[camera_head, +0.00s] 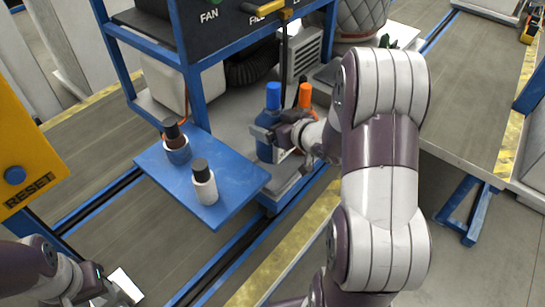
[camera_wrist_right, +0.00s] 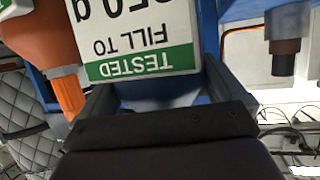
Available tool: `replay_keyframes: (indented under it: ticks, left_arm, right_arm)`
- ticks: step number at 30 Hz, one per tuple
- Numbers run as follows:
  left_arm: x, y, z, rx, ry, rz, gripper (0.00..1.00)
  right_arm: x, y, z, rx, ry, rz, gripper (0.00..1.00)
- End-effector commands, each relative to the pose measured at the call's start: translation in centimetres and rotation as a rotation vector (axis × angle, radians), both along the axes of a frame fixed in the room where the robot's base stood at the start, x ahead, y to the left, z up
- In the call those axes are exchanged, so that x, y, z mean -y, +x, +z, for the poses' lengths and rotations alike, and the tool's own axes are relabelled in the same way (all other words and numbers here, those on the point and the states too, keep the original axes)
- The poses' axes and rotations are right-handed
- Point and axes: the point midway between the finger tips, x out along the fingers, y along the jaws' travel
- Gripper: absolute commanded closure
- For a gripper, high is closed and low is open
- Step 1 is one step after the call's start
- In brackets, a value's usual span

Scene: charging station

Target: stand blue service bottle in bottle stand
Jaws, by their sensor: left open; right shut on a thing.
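The blue service bottle (camera_head: 266,150) stands upright in the head view, at the low equipment bay beside an orange-capped bottle. My right gripper (camera_head: 272,135) is shut around its body from the right. In the right wrist view the blue bottle (camera_wrist_right: 160,92) lies between the fingers, with a white and green label (camera_wrist_right: 140,40) reading upside down. Its base is partly hidden, so I cannot tell whether it touches the surface. I cannot clearly make out the bottle stand. My left gripper (camera_head: 118,292) is open at the bottom left, away from the bottles.
An orange-capped bottle (camera_head: 305,97) is close to the right of the blue bottle. Blue frame posts (camera_head: 117,62) stand at the left.

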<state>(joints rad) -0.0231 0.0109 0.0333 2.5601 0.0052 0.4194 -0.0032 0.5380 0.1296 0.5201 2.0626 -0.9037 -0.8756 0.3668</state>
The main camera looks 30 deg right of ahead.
Motion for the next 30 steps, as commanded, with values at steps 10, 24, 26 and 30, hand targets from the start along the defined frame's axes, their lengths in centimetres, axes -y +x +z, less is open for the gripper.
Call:
replay_keyframes:
  ticks: [10, 24, 26, 30]
  left_arm:
    - [0.0, 0.0, -1.1, 0.000, 0.000, 0.000, 0.57]
    - [0.0, 0.0, -1.4, 0.000, 0.000, 0.000, 0.57]
    - [0.0, 0.0, -1.4, 0.000, 0.000, 0.000, 0.57]
    - [0.0, 0.0, -1.4, 0.000, 0.000, 0.000, 0.57]
  right_arm:
    - [0.0, 0.1, -5.4, 0.002, 0.002, 0.001, 0.56]
    - [0.0, 0.1, -7.3, 0.002, -0.001, 0.000, 0.00]
    - [0.0, 0.1, -7.2, 0.002, -0.001, 0.000, 0.00]
    - [0.0, 0.1, -7.2, 0.002, -0.001, 0.000, 0.00]
